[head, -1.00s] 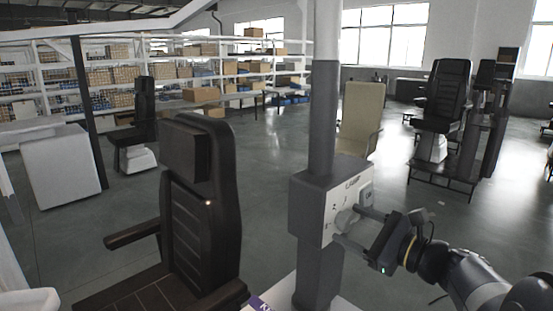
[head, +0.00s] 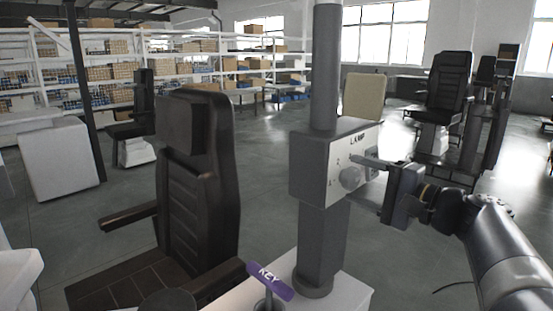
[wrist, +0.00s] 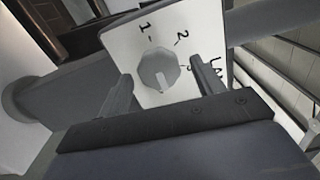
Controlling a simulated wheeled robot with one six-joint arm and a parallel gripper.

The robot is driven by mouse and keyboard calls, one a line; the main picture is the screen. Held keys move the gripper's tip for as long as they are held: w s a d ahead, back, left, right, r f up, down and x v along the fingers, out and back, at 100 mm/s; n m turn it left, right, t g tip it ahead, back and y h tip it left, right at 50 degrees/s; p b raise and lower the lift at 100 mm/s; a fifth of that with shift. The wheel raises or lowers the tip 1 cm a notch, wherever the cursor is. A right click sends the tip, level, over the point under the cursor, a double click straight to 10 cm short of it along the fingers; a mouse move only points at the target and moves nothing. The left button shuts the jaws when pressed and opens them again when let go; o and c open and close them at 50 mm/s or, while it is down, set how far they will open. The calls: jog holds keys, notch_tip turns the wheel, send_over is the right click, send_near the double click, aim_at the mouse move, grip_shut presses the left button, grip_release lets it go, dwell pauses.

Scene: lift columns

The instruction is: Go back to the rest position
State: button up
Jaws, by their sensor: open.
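A grey box labelled LAMP (head: 308,165) sits on a grey column, with a round grey knob (head: 350,178) on its white face. In the wrist view the knob (wrist: 158,70) shows close up, with the marks 1 and 2 above it. Its pale pointer mark faces the bottom of that picture. My gripper (head: 365,180) is in front of the white face. Its fingers stand apart, one on each side of the knob in the wrist view, with gaps visible between them and the knob. I cannot tell how deep the fingertips reach beside it.
A black chair (head: 200,190) is to the left of the column. Shelves with boxes (head: 90,75) line the back. More chairs (head: 440,95) stand at the right rear. Open floor lies between.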

jog(key=shift+r+n+b, duration=0.1)
jog(key=shift+n+b, duration=0.4)
jog(key=shift+n, duration=0.9)
